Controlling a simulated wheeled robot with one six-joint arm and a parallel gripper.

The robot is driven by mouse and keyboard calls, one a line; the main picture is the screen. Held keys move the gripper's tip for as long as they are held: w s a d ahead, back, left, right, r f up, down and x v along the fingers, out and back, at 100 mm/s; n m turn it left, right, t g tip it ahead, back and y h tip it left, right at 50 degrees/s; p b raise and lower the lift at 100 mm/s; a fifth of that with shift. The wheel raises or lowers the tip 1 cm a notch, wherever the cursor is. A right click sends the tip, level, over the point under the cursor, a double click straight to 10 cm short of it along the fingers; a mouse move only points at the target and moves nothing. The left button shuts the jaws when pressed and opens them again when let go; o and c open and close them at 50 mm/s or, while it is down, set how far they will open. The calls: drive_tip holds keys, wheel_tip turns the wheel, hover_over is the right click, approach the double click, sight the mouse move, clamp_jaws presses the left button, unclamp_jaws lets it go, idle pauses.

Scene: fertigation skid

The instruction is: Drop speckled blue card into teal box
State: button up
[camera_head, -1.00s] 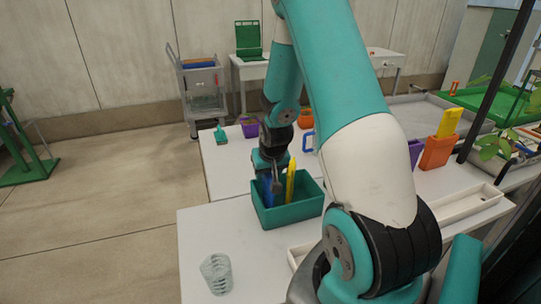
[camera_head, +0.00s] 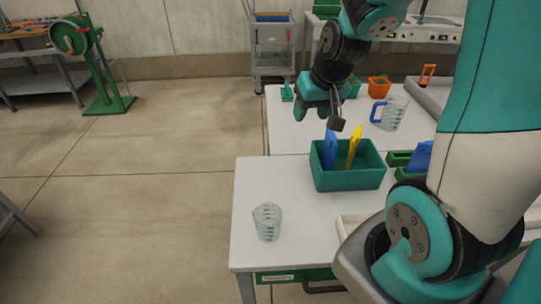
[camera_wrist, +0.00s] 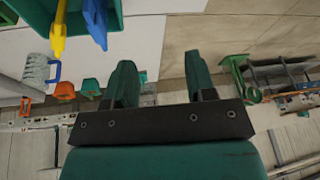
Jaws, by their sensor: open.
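The teal box (camera_head: 350,181) stands on the white table. A blue card (camera_head: 330,150) and a yellow card (camera_head: 353,146) stand upright in it, their tops above the rim. Speckles on the blue card are too small to make out. My gripper (camera_head: 337,122) is open and empty above the box, apart from both cards. In the wrist view, the fingers of my gripper (camera_wrist: 162,84) are spread with nothing between them. The blue card (camera_wrist: 96,22), the yellow card (camera_wrist: 58,32) and part of the teal box (camera_wrist: 135,7) show at top left.
A clear ribbed cup (camera_head: 267,222) stands near the table's front left. A clear mug with a blue handle (camera_head: 391,112) and an orange pot (camera_head: 379,87) stand behind the box. A blue thing (camera_head: 420,157) in a green holder is right of it.

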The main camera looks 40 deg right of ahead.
drive_tip(key=s+a+r+n+g+y, duration=0.1)
drive_tip(key=s+a+r+n+y, duration=0.15)
drive_tip(key=a, duration=0.55)
drive_tip(key=s+a+r+n+y, duration=0.1)
drive_tip(key=s+a+r+n, duration=0.15)
drive_tip(key=a, duration=0.45)
drive_tip(key=s+a+r+n+g, duration=0.2)
drive_tip(key=s+a+n, duration=0.3)
drive_tip(key=s+a, duration=0.4)
drive_tip(key=shift+s+r+n+g+y, duration=0.25)
drive_tip(key=shift+s+n+g+y, duration=0.2)
drive_tip(key=shift+s, duration=0.45)
